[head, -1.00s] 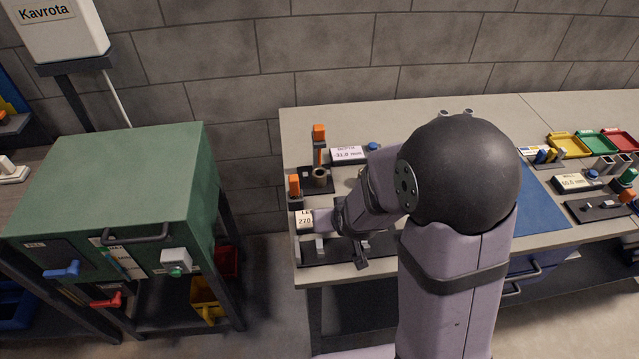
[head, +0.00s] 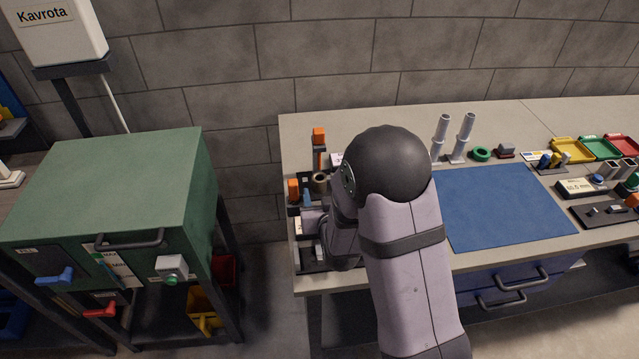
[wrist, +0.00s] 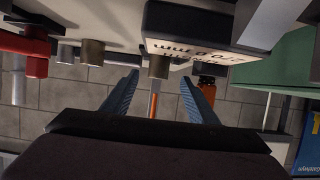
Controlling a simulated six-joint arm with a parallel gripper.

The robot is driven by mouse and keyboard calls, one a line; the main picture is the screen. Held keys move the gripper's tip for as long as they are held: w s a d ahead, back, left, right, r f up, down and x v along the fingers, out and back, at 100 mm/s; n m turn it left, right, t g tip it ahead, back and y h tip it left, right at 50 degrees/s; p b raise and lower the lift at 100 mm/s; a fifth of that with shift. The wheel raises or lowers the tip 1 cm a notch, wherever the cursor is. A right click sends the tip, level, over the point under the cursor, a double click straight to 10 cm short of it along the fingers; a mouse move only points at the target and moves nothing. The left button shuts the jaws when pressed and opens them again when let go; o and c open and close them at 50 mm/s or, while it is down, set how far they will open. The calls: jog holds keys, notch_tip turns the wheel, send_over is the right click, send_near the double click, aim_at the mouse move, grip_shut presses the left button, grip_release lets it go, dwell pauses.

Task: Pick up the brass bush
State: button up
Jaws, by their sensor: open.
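A short brownish, hollow cylinder, which looks like the brass bush (head: 320,182), stands on a dark plate at the left end of the bench in the head view. My gripper is open; in the wrist view its two blue-grey fingers (wrist: 160,80) point toward the wall. A dull brownish cylinder (wrist: 159,66) shows between the fingertips there, beyond or level with them; I cannot tell whether it is the same bush. No contact is visible. In the head view my arm hides most of the gripper, with a bluish finger (head: 307,191) beside the plate.
Orange-topped posts (head: 319,136) stand close to the bush. A black-edged length display (wrist: 190,28) is close above the fingers in the upside-down wrist view. A green cabinet (head: 115,180) stands left.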

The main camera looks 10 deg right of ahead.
aim_at(321, 186)
jog(key=shift+x, duration=0.75)
jog(key=shift+p+x, duration=1.3)
jog(key=shift+x, duration=1.3)
jog(key=shift+d+f, duration=0.1)
jog(key=shift+d, duration=0.05)
grip_shut()
